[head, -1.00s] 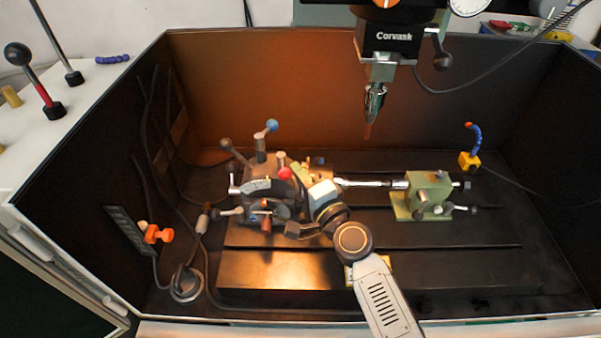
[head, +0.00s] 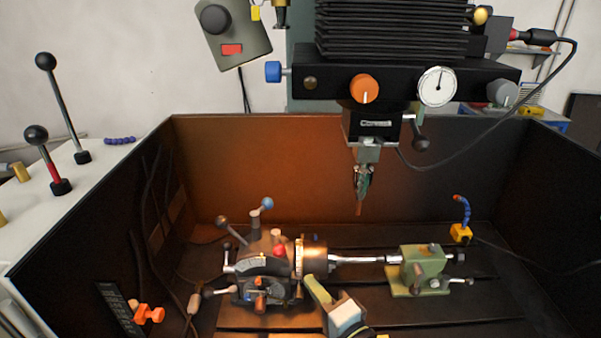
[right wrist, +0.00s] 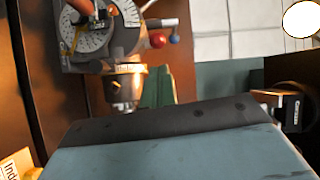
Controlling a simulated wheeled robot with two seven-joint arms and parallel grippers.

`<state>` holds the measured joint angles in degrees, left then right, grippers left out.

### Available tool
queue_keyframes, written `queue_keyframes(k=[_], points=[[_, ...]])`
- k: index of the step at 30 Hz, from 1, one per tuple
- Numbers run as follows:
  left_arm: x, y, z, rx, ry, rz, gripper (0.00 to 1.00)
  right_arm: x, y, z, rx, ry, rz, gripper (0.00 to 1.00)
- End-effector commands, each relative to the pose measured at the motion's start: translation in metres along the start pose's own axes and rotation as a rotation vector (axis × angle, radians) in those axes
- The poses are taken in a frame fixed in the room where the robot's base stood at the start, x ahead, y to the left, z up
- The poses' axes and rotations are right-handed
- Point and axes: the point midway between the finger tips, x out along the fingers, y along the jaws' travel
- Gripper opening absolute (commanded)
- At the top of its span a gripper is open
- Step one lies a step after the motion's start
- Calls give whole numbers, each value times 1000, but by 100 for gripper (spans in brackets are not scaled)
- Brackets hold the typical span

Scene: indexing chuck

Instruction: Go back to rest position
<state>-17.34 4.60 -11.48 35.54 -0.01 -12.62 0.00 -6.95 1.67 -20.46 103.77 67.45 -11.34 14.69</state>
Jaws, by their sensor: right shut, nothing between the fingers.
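The indexing chuck (head: 314,257) is a dark and brass drum on the dividing head (head: 262,268), with a bright bar running right to the green tailstock (head: 425,268). My right gripper (head: 312,284) is low in the head view, in front of the chuck, its greenish fingers pointing up-left. It is shut and empty, and seems apart from the chuck. In the right wrist view the chuck (right wrist: 122,88) and the graduated dial (right wrist: 92,35) show beyond the blue-grey gripper body (right wrist: 180,155). My left gripper is not in view.
A dark-walled enclosure (head: 270,160) surrounds the slotted bed. The machine head with its spindle tool (head: 361,185) hangs above the bar. An orange clamp knob (head: 150,314) and a yellow block with a blue hose (head: 461,232) stand to either side. Lever handles rise near the dividing head.

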Motion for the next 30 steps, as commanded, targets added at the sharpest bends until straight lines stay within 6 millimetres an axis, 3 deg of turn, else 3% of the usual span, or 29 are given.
queue_keyframes(k=[5,8,12,19,30], points=[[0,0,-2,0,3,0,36,-24,5,18,-175,-123,65,0],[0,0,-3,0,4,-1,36,-54,18,32,-369,-254,167,0],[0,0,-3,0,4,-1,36,-110,48,36,-639,-440,388,0],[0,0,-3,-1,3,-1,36,-195,78,15,-881,-631,735,0],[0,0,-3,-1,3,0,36,-300,81,-25,-1005,-779,1163,0]])
